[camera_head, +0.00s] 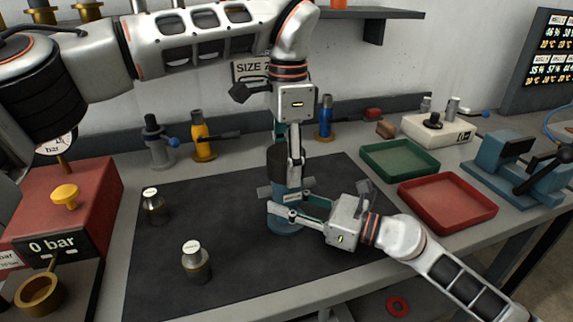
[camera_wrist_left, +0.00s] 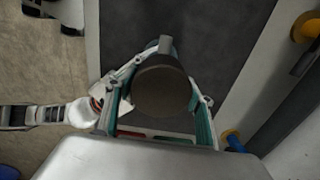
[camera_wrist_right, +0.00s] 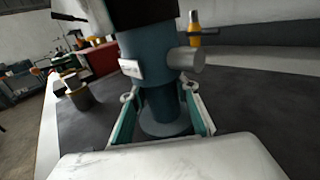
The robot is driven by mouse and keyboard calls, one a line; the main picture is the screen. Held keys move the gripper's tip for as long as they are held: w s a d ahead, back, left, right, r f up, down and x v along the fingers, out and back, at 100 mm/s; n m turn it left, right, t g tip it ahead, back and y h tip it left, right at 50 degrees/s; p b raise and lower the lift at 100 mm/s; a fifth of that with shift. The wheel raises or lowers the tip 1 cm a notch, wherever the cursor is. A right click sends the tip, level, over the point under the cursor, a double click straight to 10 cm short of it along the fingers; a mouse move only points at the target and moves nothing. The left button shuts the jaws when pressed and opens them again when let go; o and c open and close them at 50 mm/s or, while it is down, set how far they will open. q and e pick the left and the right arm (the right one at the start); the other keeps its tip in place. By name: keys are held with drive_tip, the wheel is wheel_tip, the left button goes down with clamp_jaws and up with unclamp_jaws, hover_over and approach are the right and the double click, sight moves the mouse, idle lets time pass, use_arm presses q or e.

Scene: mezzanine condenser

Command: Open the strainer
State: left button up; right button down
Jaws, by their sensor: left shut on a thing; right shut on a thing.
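The strainer (camera_head: 286,222) stands upright on the dark mat, a blue-teal body with a grey side port, a small label and a dark round cap (camera_head: 277,158) on top. My left gripper (camera_head: 294,182) comes down from above and is shut on the cap, which also shows between its fingers in the left wrist view (camera_wrist_left: 162,88). My right gripper (camera_head: 280,208) reaches in from the right and is shut on the lower body, seen in the right wrist view (camera_wrist_right: 165,100). The fingers partly hide the body in the head view.
Two small metal cylinders (camera_head: 196,262) stand on the mat (camera_head: 160,285) to the left. A green tray (camera_head: 400,160) and a red tray (camera_head: 447,203) lie empty to the right. A red pressure unit (camera_head: 85,200) is at far left. Blue and yellow valves (camera_head: 203,140) stand behind.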

use_arm(q)
drive_tip(key=shift+r, duration=0.7)
use_arm(e)
drive_tip(key=shift+r, duration=0.2)
use_arm(q)
drive_tip(key=shift+r, duration=2)
use_arm(e)
drive_tip(key=c, duration=1.4)
unclamp_jaws()
drive_tip(key=shift+c, duration=0.2)
drive_tip(key=shift+f, duration=0.15)
